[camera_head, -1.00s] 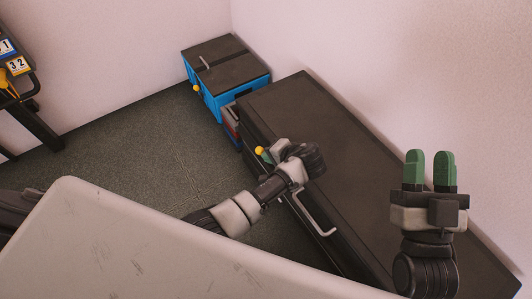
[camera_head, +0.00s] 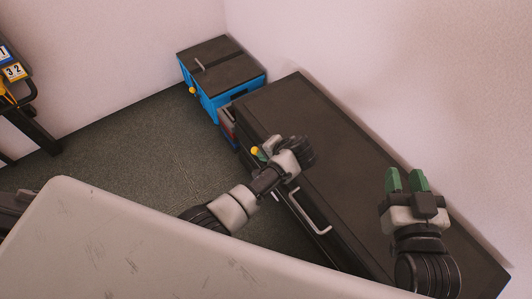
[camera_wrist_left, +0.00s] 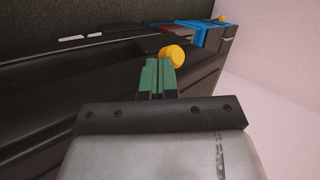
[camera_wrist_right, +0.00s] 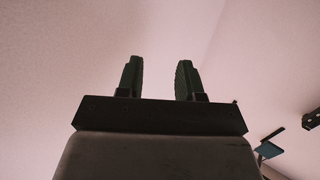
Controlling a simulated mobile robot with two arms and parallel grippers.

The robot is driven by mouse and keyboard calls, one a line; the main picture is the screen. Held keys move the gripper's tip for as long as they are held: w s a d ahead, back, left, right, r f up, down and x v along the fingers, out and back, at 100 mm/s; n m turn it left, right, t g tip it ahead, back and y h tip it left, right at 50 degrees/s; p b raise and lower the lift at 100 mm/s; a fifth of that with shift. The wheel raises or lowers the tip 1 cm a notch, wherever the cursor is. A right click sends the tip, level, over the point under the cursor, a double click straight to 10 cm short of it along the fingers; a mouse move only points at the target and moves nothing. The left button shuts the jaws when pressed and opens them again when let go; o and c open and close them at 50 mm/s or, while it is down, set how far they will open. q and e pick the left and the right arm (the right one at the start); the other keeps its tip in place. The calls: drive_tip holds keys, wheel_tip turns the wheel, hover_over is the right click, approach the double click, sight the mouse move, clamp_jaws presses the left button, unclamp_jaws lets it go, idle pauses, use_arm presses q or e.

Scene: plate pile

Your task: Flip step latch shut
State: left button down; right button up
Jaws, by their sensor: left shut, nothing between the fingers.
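A long black step (camera_head: 300,120) lies along the wall. A yellow latch knob (camera_head: 256,151) sticks out from its left side. In the left wrist view the knob (camera_wrist_left: 172,57) stands just beyond the fingertips, slightly right of centre. My left gripper (camera_head: 264,153) is shut and empty, with its green fingers (camera_wrist_left: 158,78) together right by the knob. Whether they touch it I cannot tell. The wrist hides part of the latch in the head view. My right gripper (camera_head: 405,180) is open and empty above the step's right part; its fingers show apart in the right wrist view (camera_wrist_right: 160,80).
A blue box with a dark lid (camera_head: 222,62) and its own yellow knob (camera_head: 192,91) stands beyond the step. A metal handle (camera_head: 312,215) is on the step's near side. A pale scratched surface (camera_head: 120,245) fills the foreground. The floor at left is clear.

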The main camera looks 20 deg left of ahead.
use_arm(q)
drive_tip(key=shift+w+a+r+g+h+p, duration=0.45)
drive_tip(key=shift+h+p, duration=0.25)
drive_tip(key=shift+p, duration=0.8)
use_arm(e)
drive_tip(key=s+d+f+g+h, duration=0.2)
drive_tip(key=s+d+f+g, duration=0.1)
drive_tip(key=s+f+g, duration=0.4)
drive_tip(key=shift+d+f+g+h, duration=0.25)
drive_tip(key=shift+f+g+h, duration=0.15)
drive_tip(key=shift+f+g, duration=0.5)
use_arm(q)
drive_tip(key=shift+f, duration=0.1)
use_arm(e)
drive_tip(key=shift+r, duration=0.15)
use_arm(q)
drive_tip(key=shift+a, duration=0.1)
use_arm(e)
drive_tip(key=shift+s, duration=0.1)
use_arm(q)
drive_tip(key=shift+r+p, duration=0.8)
drive_tip(key=shift+p, duration=0.2)
use_arm(e)
drive_tip(key=s+d+f+g+h, duration=0.1)
drive_tip(key=s+d+g, duration=0.1)
drive_tip(key=s+g, duration=0.2)
drive_tip(key=shift+s+m+g, duration=0.3)
drive_tip(key=shift+s+g, duration=0.1)
drive_tip(key=shift+s, duration=0.55)
drive_tip(key=shift+w, duration=0.1)
